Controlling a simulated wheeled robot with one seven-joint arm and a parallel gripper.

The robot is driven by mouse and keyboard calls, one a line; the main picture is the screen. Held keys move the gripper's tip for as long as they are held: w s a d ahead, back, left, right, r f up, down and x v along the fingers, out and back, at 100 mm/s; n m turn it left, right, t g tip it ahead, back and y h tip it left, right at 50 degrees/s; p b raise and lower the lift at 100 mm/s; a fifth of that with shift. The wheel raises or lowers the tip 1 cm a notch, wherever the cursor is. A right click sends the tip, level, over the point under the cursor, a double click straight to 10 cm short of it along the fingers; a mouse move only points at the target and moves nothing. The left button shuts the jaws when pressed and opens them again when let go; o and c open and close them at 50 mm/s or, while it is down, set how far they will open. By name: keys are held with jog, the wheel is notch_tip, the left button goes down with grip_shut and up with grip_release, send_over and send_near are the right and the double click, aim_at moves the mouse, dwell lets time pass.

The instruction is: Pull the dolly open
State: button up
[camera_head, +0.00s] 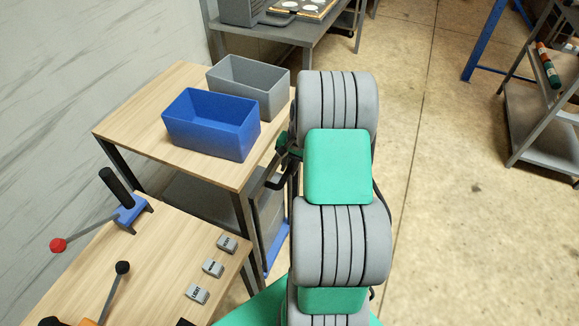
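What may be the dolly is a grey panel with a blue lower edge (276,256), upright at the right end of the wooden table. My arm hides its right side, and I cannot tell whether it is open or closed. My gripper (275,182) is mostly hidden behind my own grey and green arm. Only dark and green parts of it show, by the table's right edge and near the top of the panel. I cannot see whether its fingers touch or hold anything.
A blue bin (211,124) and a grey bin (249,86) stand on the wooden table (125,120). A nearer bench (135,275) carries levers and small labelled blocks (212,268). A shelf rack (540,130) stands at far right. The floor between is clear.

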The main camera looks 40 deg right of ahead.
grip_shut()
dwell(1.0)
